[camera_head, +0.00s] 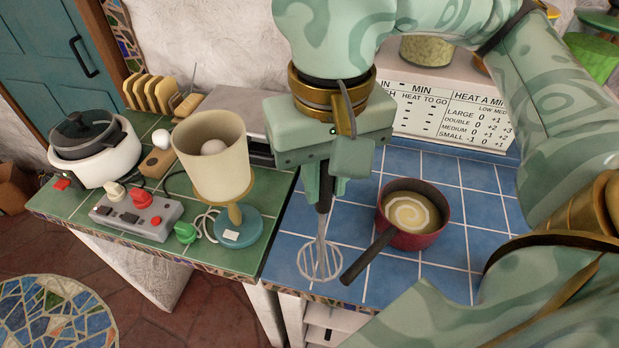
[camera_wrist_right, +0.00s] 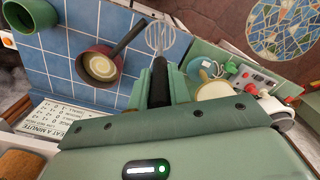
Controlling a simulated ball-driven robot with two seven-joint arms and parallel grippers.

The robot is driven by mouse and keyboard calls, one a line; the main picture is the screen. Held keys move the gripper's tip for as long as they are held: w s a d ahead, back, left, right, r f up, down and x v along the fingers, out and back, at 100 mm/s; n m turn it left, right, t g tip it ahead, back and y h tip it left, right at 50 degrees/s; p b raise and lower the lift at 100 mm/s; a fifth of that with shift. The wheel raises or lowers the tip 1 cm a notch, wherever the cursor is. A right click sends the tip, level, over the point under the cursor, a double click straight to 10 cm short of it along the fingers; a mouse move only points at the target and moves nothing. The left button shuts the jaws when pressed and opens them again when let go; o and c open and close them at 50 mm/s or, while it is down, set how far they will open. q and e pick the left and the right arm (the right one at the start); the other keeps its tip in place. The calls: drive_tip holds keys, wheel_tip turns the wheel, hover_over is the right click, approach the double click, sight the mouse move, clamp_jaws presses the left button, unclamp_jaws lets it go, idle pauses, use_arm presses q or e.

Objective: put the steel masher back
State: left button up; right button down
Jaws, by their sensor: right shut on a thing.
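The steel masher (camera_head: 320,262) has a dark handle and a looped wire head, and hangs head down over the front of the blue-tiled counter. My right gripper (camera_head: 322,190) is shut on its dark handle. In the right wrist view the masher's wire head (camera_wrist_right: 160,38) sticks out beyond the fingers (camera_wrist_right: 160,88). I cannot tell whether the head touches the tiles. My left gripper is not in view.
A red pan (camera_head: 432,238) with pale swirled contents stands right of the masher, its dark handle pointing towards the front edge. On green tiles at left stand a lamp (camera_head: 212,165), a power strip (camera_head: 135,215) and a white cooker (camera_head: 110,165). Blue tiles (camera_head: 465,270) right of the pan are clear.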

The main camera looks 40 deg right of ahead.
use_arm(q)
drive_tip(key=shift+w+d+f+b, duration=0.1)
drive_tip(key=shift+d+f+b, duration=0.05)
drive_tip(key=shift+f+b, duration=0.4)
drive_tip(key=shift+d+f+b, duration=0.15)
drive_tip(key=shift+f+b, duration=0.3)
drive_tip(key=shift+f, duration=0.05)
use_arm(e)
drive_tip(key=w+d+f, duration=0.3)
drive_tip(key=w+f, duration=0.5)
drive_tip(key=f, duration=0.3)
drive_tip(key=shift+w+d, duration=0.2)
drive_tip(key=shift+d, duration=0.1)
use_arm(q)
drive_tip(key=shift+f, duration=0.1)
use_arm(e)
drive_tip(key=shift+f, duration=0.2)
drive_tip(key=c, duration=1.3)
unclamp_jaws()
drive_tip(key=shift+r, duration=0.1)
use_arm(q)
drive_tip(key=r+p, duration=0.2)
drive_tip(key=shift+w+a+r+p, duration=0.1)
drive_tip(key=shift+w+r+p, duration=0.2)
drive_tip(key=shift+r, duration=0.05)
use_arm(e)
wheel_tip(320, 180, up, 12)
